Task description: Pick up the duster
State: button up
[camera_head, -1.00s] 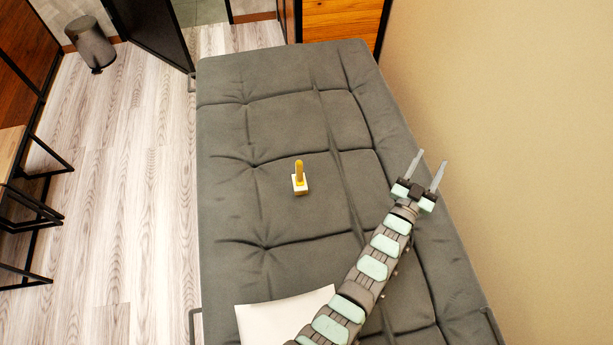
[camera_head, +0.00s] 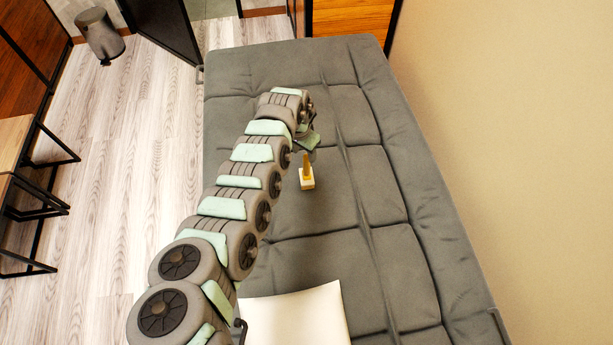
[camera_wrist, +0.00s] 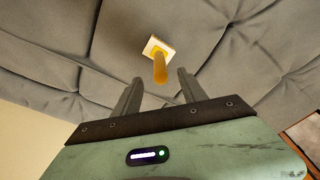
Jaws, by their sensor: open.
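The duster (camera_head: 307,178) stands upright on the grey sofa bed (camera_head: 280,205), a yellow handle on a small white base. In the wrist view the duster (camera_wrist: 160,62) lies ahead of my gripper (camera_wrist: 157,88), and its handle points toward the gap between the two fingers. My gripper is open and empty. In the head view my gripper (camera_head: 310,150) is beside the top of the duster, mostly hidden by my own arm. I cannot tell from the views whether a finger touches the handle.
A white pillow (camera_head: 296,315) lies at the near end of the sofa bed. A beige wall (camera_head: 500,140) runs along the right. A dark bin (camera_head: 100,38) and wooden tables (camera_head: 15,150) stand at the left. The cushions around the duster are clear.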

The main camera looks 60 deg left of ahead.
aim_at(305, 157)
jog(key=f, duration=0.1)
jog(key=f+b, duration=0.2)
jog(key=f, duration=0.1)
jog(key=shift+w+a, duration=0.15)
jog(key=shift+w, duration=0.2)
jog(key=f+b, duration=0.3)
jog(key=w+f+b, duration=0.1)
jog(key=f+b, duration=0.1)
jog(key=shift+a, duration=0.25)
jog(key=shift+c, duration=0.3)
grip_shut()
